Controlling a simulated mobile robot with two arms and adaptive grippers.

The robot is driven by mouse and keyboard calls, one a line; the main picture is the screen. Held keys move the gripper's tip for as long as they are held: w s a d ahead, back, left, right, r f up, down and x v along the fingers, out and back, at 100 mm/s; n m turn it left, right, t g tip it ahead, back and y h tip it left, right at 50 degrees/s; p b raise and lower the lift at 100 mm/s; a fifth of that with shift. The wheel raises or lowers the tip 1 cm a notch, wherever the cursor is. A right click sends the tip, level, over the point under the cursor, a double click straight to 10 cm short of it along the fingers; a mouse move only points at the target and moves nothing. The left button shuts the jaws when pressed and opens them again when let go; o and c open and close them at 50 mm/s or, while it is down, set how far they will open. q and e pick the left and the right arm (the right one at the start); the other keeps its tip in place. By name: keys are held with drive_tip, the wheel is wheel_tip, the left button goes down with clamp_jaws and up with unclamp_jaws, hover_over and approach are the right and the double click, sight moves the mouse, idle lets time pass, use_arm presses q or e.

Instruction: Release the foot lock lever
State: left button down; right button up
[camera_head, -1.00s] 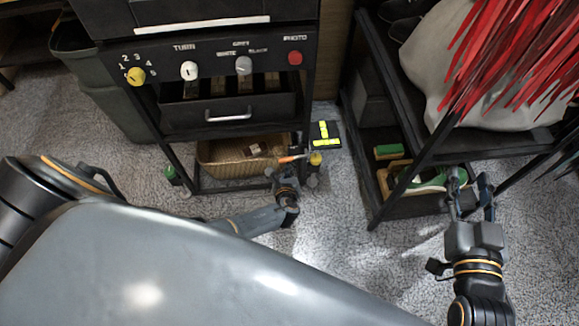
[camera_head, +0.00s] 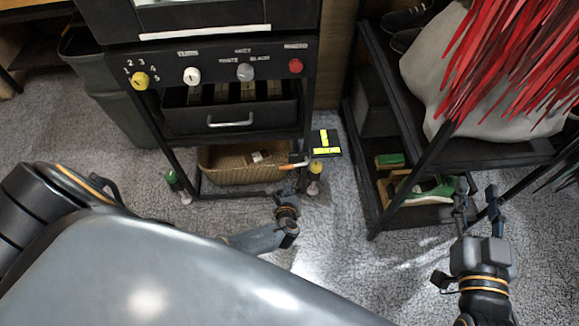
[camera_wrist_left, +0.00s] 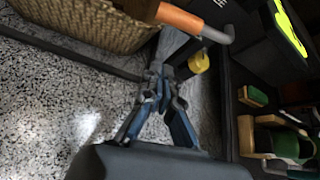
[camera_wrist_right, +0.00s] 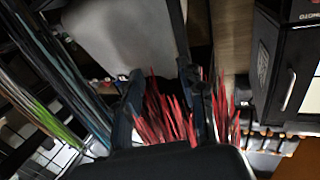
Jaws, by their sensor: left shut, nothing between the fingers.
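A small yellow piece (camera_head: 316,168) sits low at the cart's front right leg, just above a caster. It also shows in the left wrist view (camera_wrist_left: 199,62), beyond my fingertips and to their right. A green piece (camera_head: 173,179) sits at the front left leg. I cannot tell which one is the foot lock lever or how it is set. My left gripper (camera_head: 285,191) is low in front of the cart; its fingertips (camera_wrist_left: 158,78) are together and empty, seemingly apart from the yellow piece. My right gripper (camera_head: 477,194) is open and empty by the right-hand shelf.
A wicker basket (camera_head: 228,165) stands on the cart's bottom shelf. An orange handle (camera_wrist_left: 180,19) with a grey end juts out above my left gripper. A black and yellow box (camera_head: 325,143) is right of the cart. The rack (camera_head: 384,213) holds a green shoe (camera_head: 432,189). Carpet between is clear.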

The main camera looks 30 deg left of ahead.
use_arm(q)
drive_tip(key=p+v, duration=0.2)
drive_tip(key=v, duration=0.4)
use_arm(e)
drive_tip(key=s+d+f+g+h, duration=0.2)
drive_tip(key=s+f+g, duration=0.4)
drive_tip(key=f, duration=0.5)
drive_tip(key=shift+s+d+g, duration=0.2)
drive_tip(key=shift+d+g, duration=0.5)
drive_tip(key=shift+g, duration=0.3)
use_arm(q)
drive_tip(key=shift+d, duration=0.1)
use_arm(e)
drive_tip(key=shift+f, duration=0.1)
